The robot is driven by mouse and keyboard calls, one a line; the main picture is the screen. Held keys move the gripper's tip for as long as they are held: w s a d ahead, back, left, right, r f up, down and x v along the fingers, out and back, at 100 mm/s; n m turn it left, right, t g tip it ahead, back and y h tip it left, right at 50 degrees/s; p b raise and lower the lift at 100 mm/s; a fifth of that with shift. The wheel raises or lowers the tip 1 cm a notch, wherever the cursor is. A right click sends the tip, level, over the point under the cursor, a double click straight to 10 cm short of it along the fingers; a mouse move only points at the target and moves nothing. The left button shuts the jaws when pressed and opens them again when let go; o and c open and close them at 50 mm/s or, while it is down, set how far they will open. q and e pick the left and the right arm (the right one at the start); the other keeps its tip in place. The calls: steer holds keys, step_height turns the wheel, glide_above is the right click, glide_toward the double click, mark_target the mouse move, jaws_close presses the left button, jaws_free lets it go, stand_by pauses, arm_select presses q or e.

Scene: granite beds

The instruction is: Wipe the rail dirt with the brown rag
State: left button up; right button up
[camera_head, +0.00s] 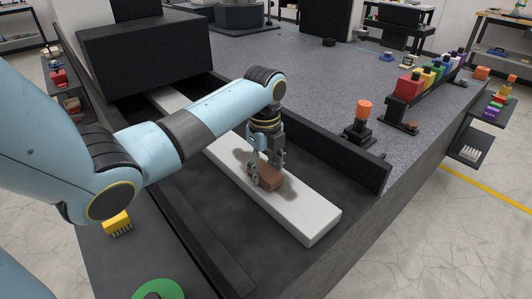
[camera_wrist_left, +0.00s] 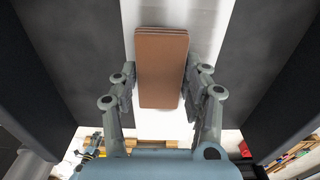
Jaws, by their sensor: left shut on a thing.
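The brown rag (camera_head: 271,181), a folded flat block, is at the pale rail (camera_head: 313,219) that runs along a dark channel. My left gripper (camera_head: 265,172) points down over the rail and is shut on the rag. The left wrist view shows the rag (camera_wrist_left: 162,68) between both fingers, with the pale rail (camera_wrist_left: 216,22) behind it. Dark smudges (camera_head: 287,190) show on the rail beside the rag, on both sides; I cannot fully tell dirt from shadow. The rag hides the rail under it. My right gripper is not in view.
A dark wall (camera_head: 345,160) borders the channel on the right and another (camera_head: 196,232) on the left. A black block (camera_head: 145,55) spans the rail's far end. An orange-topped part (camera_head: 362,118) and a row of coloured blocks (camera_head: 410,86) stand on the granite.

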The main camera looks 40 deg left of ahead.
arm_select(q)
steer(key=shift+f, duration=0.1)
steer(key=shift+f, duration=0.55)
steer(key=shift+w, duration=0.1)
